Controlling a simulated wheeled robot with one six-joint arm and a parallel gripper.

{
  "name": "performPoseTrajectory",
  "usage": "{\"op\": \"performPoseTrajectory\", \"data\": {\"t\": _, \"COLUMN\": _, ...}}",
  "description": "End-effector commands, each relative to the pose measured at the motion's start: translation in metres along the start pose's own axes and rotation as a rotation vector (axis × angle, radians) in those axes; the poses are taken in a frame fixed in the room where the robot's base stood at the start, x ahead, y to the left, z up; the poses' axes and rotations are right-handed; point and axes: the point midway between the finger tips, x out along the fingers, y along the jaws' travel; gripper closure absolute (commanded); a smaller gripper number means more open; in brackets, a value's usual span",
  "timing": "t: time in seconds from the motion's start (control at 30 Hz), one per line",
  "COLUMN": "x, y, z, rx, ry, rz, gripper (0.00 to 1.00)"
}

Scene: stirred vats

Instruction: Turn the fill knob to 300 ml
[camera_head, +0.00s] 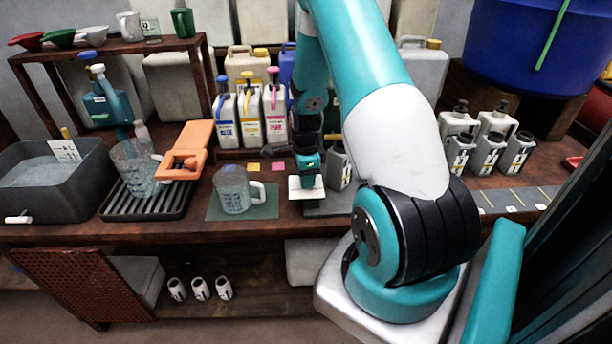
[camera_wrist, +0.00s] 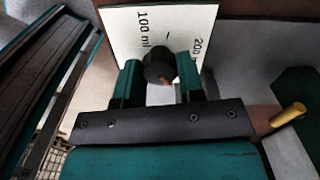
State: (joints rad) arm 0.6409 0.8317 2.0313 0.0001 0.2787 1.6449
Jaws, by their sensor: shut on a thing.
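The fill knob (camera_wrist: 157,62) is a dark round knob in front of a white dial plate (camera_wrist: 120,25) in the wrist view. The plate reads "100 ml" at the left and "200 ml" at the right; no 300 ml label shows. A small orange-brown mark shows on the knob's lower right, partly hidden. My gripper (camera_wrist: 158,80) has its two green fingers on either side of the knob, shut on it. In the head view my gripper (camera_head: 308,172) is just above the white plate (camera_head: 307,194) at the bench's front; the knob is hidden there.
A measuring jug (camera_head: 234,192) stands on a green mat (camera_head: 214,212) left of my gripper. Another jug (camera_head: 135,170) is on a black drip tray (camera_head: 148,212). Several bottles (camera_head: 250,115) stand behind. A grey container (camera_head: 339,168) stands close at the right.

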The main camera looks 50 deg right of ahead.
Motion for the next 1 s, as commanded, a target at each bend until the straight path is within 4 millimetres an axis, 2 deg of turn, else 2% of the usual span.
{"op": "performPoseTrajectory", "data": {"t": 0.4, "x": -0.0008, "y": -0.0005, "z": 0.0006, "rx": 0.213, "ry": -0.001, "rz": -0.001, "gripper": 0.88}}
{"op": "performPoseTrajectory", "data": {"t": 1.0, "x": -0.0008, "y": -0.0007, "z": 0.0005, "rx": 0.252, "ry": -0.002, "rz": -0.002, "gripper": 0.88}}
